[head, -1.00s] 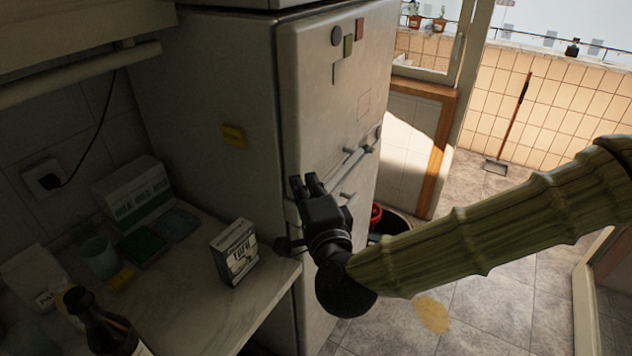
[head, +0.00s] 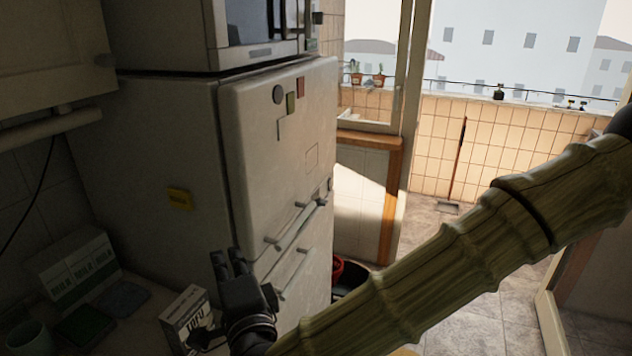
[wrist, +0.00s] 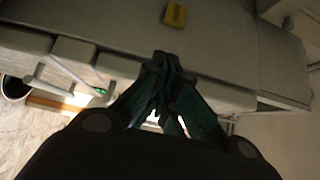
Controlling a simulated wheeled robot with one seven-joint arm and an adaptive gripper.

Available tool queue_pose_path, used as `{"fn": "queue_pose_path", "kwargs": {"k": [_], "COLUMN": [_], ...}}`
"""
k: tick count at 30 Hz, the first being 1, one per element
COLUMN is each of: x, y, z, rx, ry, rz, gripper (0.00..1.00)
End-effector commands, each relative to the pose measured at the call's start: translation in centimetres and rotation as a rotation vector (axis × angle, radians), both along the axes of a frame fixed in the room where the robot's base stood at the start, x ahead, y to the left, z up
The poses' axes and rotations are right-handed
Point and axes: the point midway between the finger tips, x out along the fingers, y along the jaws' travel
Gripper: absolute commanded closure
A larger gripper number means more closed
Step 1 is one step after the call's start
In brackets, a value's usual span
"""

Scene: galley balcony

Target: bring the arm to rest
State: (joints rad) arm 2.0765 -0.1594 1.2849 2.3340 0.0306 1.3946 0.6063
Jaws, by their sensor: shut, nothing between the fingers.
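My gripper (head: 228,262) is shut and empty in the head view. It stands in front of the fridge (head: 270,140), near the counter's right end, and partly covers a white carton (head: 183,312). My arm reaches in from the right, across the lower part of the view. In the wrist view my gripper (wrist: 168,62) has its fingers together, with the fridge side and its yellow note (wrist: 176,15) beyond them. I cannot tell how far the fingertips are from the fridge.
The counter (head: 140,298) at the lower left holds a box (head: 80,270), a green sponge-like item (head: 85,326) and a cup (head: 28,338). A dark bin (head: 350,281) stands beyond the fridge. A balcony with a tiled wall (head: 500,140) lies at the back right, with open floor before it.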

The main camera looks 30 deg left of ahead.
Motion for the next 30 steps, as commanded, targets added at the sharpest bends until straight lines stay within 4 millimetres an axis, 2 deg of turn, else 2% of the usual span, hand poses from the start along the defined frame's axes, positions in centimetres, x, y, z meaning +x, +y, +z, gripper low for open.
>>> {"fn": "queue_pose_path", "kwargs": {"k": [5,7,11,14,20,26,30], "x": [0.0,0.3,1.7,3.2,5.8,7.0,7.0], "y": [0.0,-0.2,-1.4,-3.4,-8.9,-15.8,-21.5], "z": [-0.1,-0.7,-4.2,-8.8,-18.8,-27.9,-33.8], "rx": [-0.002,-0.014,-0.092,-0.194,-0.421,-0.639,-0.787], "ry": [0.000,0.000,-0.004,-0.007,0.000,0.031,0.064], "rz": [0.000,-0.002,-0.006,-0.008,0.002,0.030,0.060], "gripper": [1.00,1.00,1.00,1.00,1.00,1.00,1.00]}}
